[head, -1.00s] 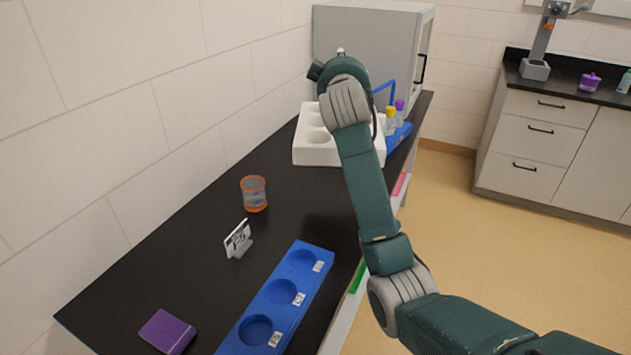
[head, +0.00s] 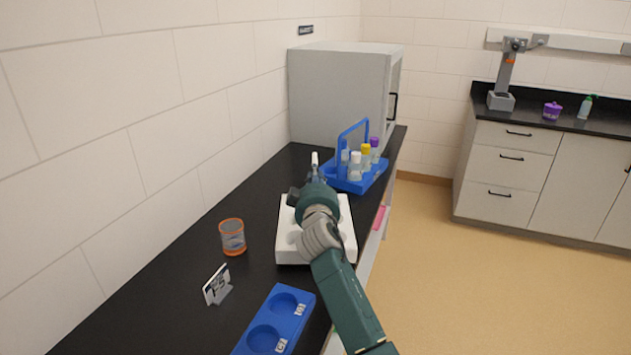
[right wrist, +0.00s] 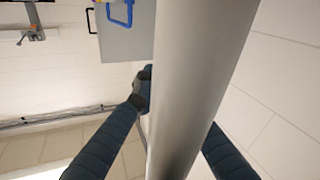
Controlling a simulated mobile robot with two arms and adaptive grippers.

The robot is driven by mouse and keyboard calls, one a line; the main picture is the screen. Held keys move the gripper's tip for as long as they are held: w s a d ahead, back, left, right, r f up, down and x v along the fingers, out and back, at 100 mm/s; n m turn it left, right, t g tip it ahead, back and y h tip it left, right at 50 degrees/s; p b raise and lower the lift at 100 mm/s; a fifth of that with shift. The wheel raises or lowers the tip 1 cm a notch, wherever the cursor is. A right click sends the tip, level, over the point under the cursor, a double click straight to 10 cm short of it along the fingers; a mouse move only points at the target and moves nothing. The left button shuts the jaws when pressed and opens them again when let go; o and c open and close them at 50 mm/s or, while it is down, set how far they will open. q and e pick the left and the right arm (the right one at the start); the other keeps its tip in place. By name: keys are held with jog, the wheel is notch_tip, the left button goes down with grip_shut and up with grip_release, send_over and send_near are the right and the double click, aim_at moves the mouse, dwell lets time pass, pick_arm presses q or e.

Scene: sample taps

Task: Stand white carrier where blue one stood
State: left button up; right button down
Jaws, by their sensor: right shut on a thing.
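The white carrier (head: 284,247), a block with round wells, is low over the bench or on it; I cannot tell whether it touches. My right gripper (head: 316,178) is shut on it, reaching over it from the front; my wrist hides its middle and the grip. In the right wrist view a grey bar (right wrist: 200,90) fills the middle between my dark fingers. The blue carrier (head: 345,184), with a raised handle and several capped bottles, stands behind the white one and slightly right. Its handle shows in the right wrist view (right wrist: 128,22). My left gripper is not in view.
A blue block with round wells (head: 277,318) lies in front on the black bench. An orange-rimmed cup (head: 232,238) and a small sign (head: 216,286) stand left. A grey cabinet (head: 340,100) stands behind.

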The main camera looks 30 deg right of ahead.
jog(key=shift+f, duration=0.65)
jog(key=c, duration=2.2)
grip_release()
jog(key=shift+f, duration=0.2)
jog(key=o, duration=0.4)
jog(key=shift+r, duration=0.15)
jog(key=b+v, duration=0.1)
jog(key=v, duration=1)
jog(key=shift+s+a, duration=0.15)
jog(key=shift+s, duration=0.35)
